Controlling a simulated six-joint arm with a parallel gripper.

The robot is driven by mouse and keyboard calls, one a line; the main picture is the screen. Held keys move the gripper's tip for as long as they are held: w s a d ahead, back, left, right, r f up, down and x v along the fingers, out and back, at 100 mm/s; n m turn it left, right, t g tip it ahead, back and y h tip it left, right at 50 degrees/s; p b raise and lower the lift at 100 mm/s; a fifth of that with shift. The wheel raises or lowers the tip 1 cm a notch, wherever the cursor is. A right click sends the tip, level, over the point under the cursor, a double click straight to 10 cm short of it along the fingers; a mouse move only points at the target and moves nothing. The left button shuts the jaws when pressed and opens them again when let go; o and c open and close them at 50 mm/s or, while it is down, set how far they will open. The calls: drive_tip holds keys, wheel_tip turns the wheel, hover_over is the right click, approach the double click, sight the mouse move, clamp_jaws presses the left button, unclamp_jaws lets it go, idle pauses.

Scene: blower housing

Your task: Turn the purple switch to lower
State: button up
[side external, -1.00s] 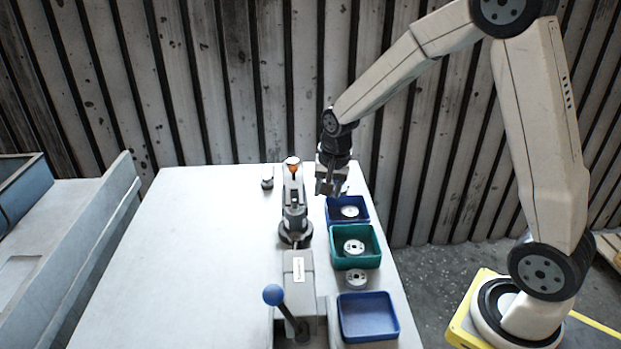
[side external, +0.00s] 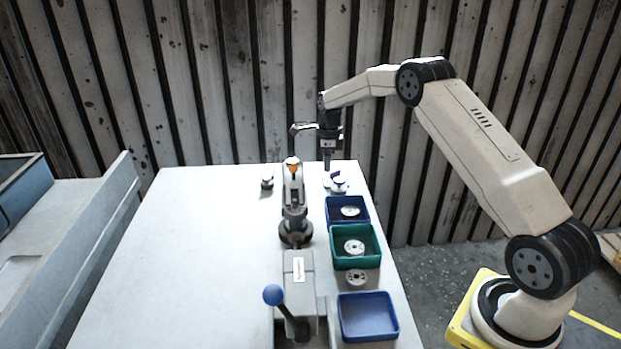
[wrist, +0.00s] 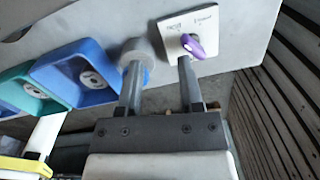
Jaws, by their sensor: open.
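The purple switch (wrist: 193,46) is a long rounded knob on a white plate (wrist: 205,24) with small printed labels, at the upper right of the wrist view. The knob lies at a slant across the plate. The print is too small to read surely. My gripper (wrist: 160,64) is open and empty, with its right fingertip just below the knob in that view; I cannot tell whether they touch. In the side external view my gripper (side external: 326,168) points down at the far right of the table. The purple knob cannot be made out clearly there.
A grey round part with blue on it (wrist: 138,52) sits by the left fingertip. Blue (side external: 346,223) and green (side external: 335,262) trays holding metal discs, and an empty blue tray (side external: 368,334), line the right edge. A clamp-like device (side external: 294,205) stands left. The table's left is clear.

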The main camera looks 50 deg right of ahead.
sight(336, 171)
drive_tip(key=d+f+m, duration=0.1)
drive_tip(key=d+m, duration=0.2)
drive_tip(key=d+f+m, duration=0.1)
drive_tip(key=d+m, duration=0.1)
drive_tip(key=shift+w+f, duration=0.3)
drive_tip(key=shift+f, duration=0.2)
drive_tip(key=shift+s+f, duration=0.1)
drive_tip(key=shift+f, duration=1.05)
drive_tip(key=n, duration=0.2)
drive_tip(key=shift+a+f+n, duration=0.1)
drive_tip(key=shift+f+n, duration=0.05)
drive_tip(key=shift+n, duration=0.25)
drive_tip(key=n, duration=0.4)
drive_tip(key=shift+s+g, duration=0.2)
drive_tip(key=shift+g, duration=0.1)
drive_tip(key=n, duration=0.4)
drive_tip(key=shift+d, duration=0.2)
drive_tip(key=n, duration=0.3)
drive_tip(key=shift+w+a+r, duration=0.1)
drive_tip(key=shift+w+r, duration=0.1)
drive_tip(key=shift+w, duration=0.05)
drive_tip(key=shift+f, duration=0.65)
